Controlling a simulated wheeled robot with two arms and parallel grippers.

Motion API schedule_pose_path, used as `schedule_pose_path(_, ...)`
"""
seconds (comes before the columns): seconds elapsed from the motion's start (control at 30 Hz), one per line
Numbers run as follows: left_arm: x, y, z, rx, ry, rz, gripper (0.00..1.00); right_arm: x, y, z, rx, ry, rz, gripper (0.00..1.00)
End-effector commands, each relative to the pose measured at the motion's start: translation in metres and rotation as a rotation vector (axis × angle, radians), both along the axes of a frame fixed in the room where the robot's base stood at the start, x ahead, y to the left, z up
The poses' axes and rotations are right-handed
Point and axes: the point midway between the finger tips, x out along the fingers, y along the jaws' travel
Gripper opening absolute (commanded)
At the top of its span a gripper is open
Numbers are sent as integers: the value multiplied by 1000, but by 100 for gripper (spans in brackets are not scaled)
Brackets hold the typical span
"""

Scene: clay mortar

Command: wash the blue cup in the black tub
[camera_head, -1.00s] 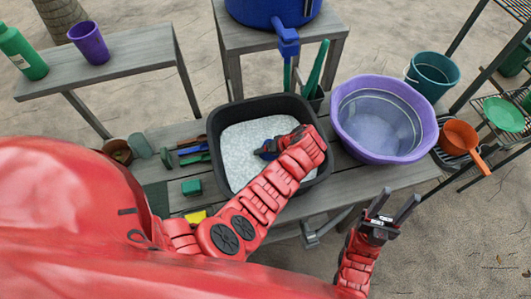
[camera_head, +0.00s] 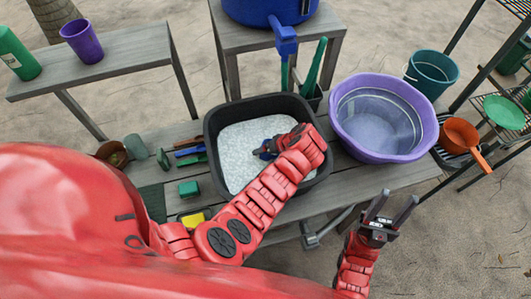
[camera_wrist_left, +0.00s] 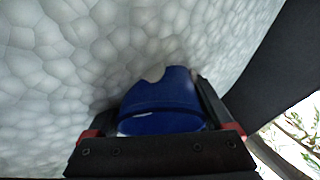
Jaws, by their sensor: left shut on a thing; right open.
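The black tub (camera_head: 210,135) stands on the wooden bench and is filled with white suds (camera_head: 235,150). The blue cup (camera_wrist_left: 160,105) is between the jaws of my left gripper (camera_wrist_left: 165,125) in the left wrist view, at the suds. In the head view my left gripper (camera_head: 268,150) is inside the tub, and the dark blue cup (camera_head: 263,150) shows only in small part beside my red wrist. My right gripper (camera_head: 392,210) is open and empty, in front of the bench's right part, below the purple basin.
A purple basin (camera_head: 431,143) with water stands right of the tub. A blue tank with a tap (camera_head: 284,33) is behind it. Brushes (camera_head: 190,152), a green sponge (camera_head: 188,189) and a yellow sponge (camera_head: 192,219) lie left. A purple cup (camera_head: 83,42) stands on the back-left table.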

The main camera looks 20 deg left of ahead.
Motion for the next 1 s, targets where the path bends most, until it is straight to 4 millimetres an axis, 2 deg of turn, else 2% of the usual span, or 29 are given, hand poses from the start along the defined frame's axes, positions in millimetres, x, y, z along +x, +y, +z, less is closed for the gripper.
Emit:
schedule_pose_path(0.1,-3,11,2,1,-1,2,30,0,0,5,0,0,0,50)
schedule_pose_path(0.23,-4,15,1,0,0,0,30,0,0,5,0,0,0,50)
schedule_pose_path(0.53,2,-4,-4,-1,-2,-2,30,0,0,-15,0,0,0,50)
schedule_pose_path(0.67,3,-10,-1,0,-2,-1,30,0,0,-17,0,0,0,50)
schedule_pose_path(1.0,-3,12,2,-1,-2,1,30,0,0,-9,0,0,0,50)
